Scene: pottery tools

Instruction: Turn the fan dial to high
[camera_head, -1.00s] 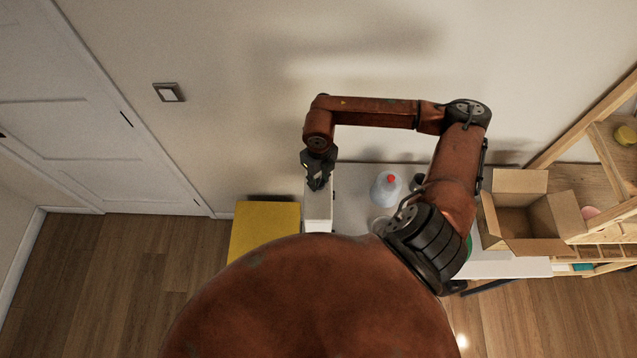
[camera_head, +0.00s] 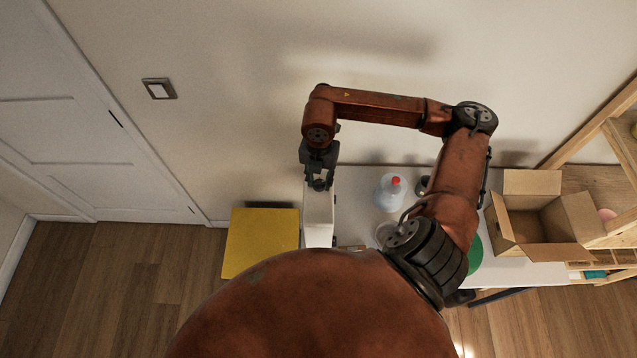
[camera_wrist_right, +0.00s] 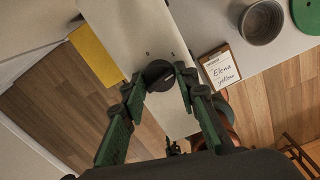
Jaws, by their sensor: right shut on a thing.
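The fan body, a white box-like panel (camera_wrist_right: 130,30), fills the upper middle of the right wrist view; in the head view it stands as a narrow white block (camera_head: 319,212) at the table's left end. In the head view the right gripper (camera_head: 319,184) is over the block and hides the dial. My left gripper is not in view.
A white table (camera_head: 357,210) holds a bottle with a red cap (camera_head: 391,192). A card reading "Elena yellow" (camera_wrist_right: 220,68) and a metal cup (camera_wrist_right: 262,22) lie near the panel. A yellow surface (camera_head: 261,242) is left of it; an open cardboard box (camera_head: 537,222) stands right.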

